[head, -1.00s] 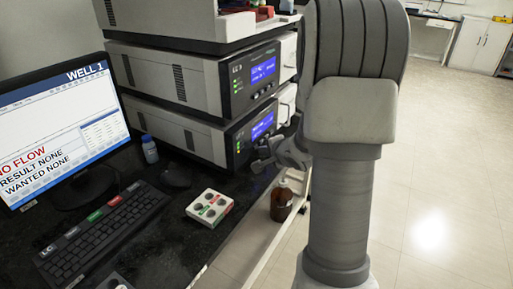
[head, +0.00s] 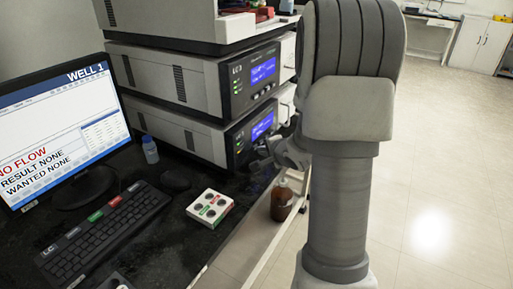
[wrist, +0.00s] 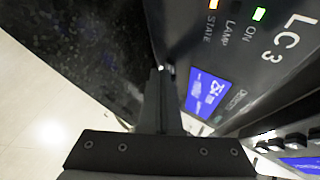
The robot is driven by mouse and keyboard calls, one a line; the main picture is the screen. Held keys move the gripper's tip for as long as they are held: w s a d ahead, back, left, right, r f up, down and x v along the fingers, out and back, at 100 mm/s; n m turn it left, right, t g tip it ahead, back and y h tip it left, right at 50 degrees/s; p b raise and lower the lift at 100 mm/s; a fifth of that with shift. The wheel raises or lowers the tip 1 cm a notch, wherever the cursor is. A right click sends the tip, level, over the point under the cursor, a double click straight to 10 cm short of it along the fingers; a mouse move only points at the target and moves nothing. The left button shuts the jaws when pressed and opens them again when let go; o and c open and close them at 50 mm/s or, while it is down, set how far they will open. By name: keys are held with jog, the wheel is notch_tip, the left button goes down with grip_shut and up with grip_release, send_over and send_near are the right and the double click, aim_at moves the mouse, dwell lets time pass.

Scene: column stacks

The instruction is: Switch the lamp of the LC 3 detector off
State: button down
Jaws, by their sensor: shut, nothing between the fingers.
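The LC 3 detector is the lower grey module (head: 186,142) of the stack, with a dark front and a lit blue display (head: 262,126). In the wrist view its front panel (wrist: 255,75) is turned sideways. The ON light (wrist: 259,13) is green and the STATE light (wrist: 213,4) is orange. No lit light shows at the LAMP label (wrist: 229,30). My gripper (wrist: 162,72) is shut and empty, its tips close to the panel's lower edge; contact cannot be told. In the head view my gripper (head: 266,162) is partly hidden by my arm.
Another LC 3 module (head: 170,78) stands directly above. A monitor (head: 60,120), keyboard (head: 105,222), small button box (head: 210,207) and blue-capped bottle (head: 150,152) are on the black bench. A brown bottle (head: 282,204) stands beyond the bench edge. Open floor lies right.

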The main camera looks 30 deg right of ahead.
jog(key=shift+s+d+p, duration=0.35)
jog(key=shift+s+p, duration=0.05)
jog(key=shift+s, duration=0.2)
jog(key=s+p, duration=0.1)
jog(key=s+d+p, duration=0.1)
jog(key=s, duration=0.1)
jog(key=s+d, duration=0.1)
jog(key=shift+s+d+p, duration=0.2)
jog(key=shift+d+p, duration=0.05)
jog(key=shift+p, duration=0.15)
dwell(0.5)
